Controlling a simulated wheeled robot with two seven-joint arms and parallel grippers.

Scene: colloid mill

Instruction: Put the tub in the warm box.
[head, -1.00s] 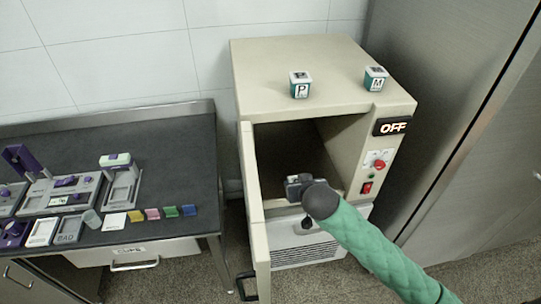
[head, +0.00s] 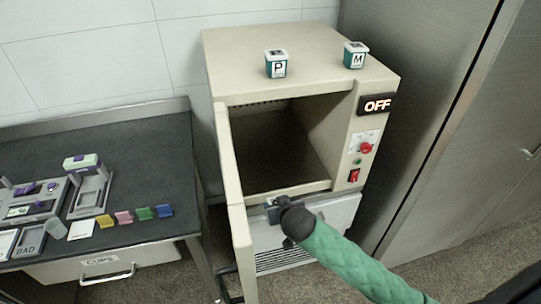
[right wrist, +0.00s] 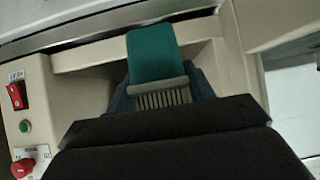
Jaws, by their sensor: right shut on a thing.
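The warm box (head: 290,75) is a cream cabinet with its door (head: 232,190) standing open at the left. Its dark chamber (head: 275,150) looks empty where I can see in. My right gripper (head: 282,208) is in front of the box, by the lower edge of the opening. In the right wrist view the gripper (right wrist: 160,95) is shut on a teal tub (right wrist: 152,52) with a grey edge towards the camera. In the head view the gripper mostly hides this tub. My left gripper is out of view.
Two teal tubs, P (head: 276,65) and M (head: 355,56), stand on top of the box. The display (head: 377,104) reads OFF, above a red knob (head: 366,148) and red switch (head: 354,175). A dark bench (head: 130,130) is at left, steel cabinets (head: 450,110) at right.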

